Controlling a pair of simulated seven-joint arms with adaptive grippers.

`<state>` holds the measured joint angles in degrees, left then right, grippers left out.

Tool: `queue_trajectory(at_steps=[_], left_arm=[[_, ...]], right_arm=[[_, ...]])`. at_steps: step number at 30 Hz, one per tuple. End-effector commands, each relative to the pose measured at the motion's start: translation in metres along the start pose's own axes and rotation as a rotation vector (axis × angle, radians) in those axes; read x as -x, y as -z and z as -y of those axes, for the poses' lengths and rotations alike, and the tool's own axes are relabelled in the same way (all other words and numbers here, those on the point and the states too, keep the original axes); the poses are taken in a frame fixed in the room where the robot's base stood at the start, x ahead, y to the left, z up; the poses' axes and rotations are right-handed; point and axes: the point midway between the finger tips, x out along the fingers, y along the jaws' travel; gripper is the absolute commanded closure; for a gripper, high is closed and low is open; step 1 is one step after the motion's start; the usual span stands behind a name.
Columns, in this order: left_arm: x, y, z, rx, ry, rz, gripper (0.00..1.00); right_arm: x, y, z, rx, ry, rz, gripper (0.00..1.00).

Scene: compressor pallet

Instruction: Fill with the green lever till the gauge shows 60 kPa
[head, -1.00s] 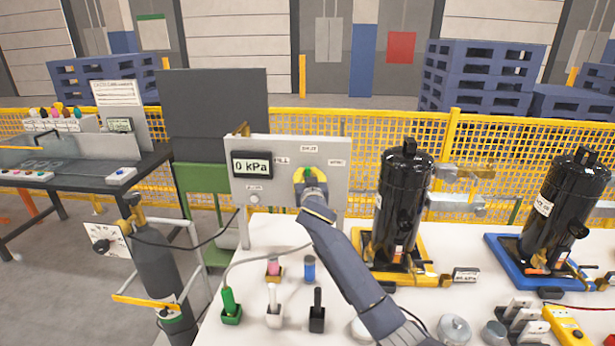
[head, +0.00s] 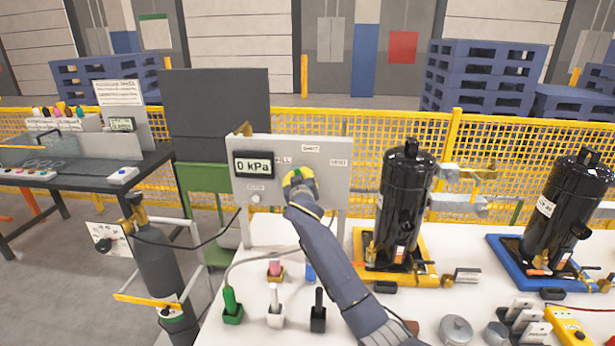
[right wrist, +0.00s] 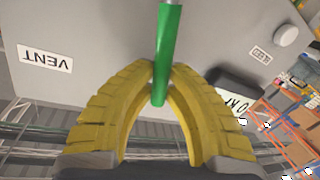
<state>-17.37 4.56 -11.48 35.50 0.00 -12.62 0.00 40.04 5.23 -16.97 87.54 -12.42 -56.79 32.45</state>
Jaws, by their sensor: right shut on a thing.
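The grey panel (head: 325,185) carries a gauge (head: 254,164) reading 0 kPa. My right gripper (head: 300,179), with yellow fingers, is at the panel just right of the gauge, near the FILL label (head: 283,160). It is shut on the green lever (head: 296,173), mostly hidden by the fingers in the head view. In the right wrist view the green lever (right wrist: 168,45) runs down between the yellow fingertips (right wrist: 162,78), and the gauge (right wrist: 235,97) is partly hidden behind a finger. The VENT label (head: 338,162) is at the panel's right. My left gripper is not in view.
A black compressor on a yellow base (head: 402,205) stands right of my forearm; another on a blue base (head: 565,210) is further right. Green, white and black handled tools (head: 275,305) stand at the white table's front left. A gas cylinder (head: 160,265) stands left of the table.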

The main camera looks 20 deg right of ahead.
Motion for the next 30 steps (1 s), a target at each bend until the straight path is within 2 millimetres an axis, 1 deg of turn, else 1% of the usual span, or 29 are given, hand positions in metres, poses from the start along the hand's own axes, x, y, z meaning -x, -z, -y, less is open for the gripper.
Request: queue_trajectory(at_steps=[1, 3, 12, 21, 30], left_arm=[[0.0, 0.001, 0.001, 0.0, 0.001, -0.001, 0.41], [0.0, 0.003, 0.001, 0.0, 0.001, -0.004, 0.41], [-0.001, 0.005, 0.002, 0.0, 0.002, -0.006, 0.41], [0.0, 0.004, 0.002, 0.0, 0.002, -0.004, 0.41], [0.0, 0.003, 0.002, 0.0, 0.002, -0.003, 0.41]], right_arm=[[-0.001, 0.002, 0.011, 0.039, 0.008, 0.007, 1.0], [-0.002, 0.002, 0.02, 0.102, 0.011, 0.018, 1.0], [-0.006, -0.003, 0.042, 0.333, 0.011, 0.063, 1.0], [-0.008, -0.009, 0.054, 0.476, 0.01, 0.09, 1.0], [-0.009, -0.012, 0.058, 0.526, 0.01, 0.101, 1.0]])
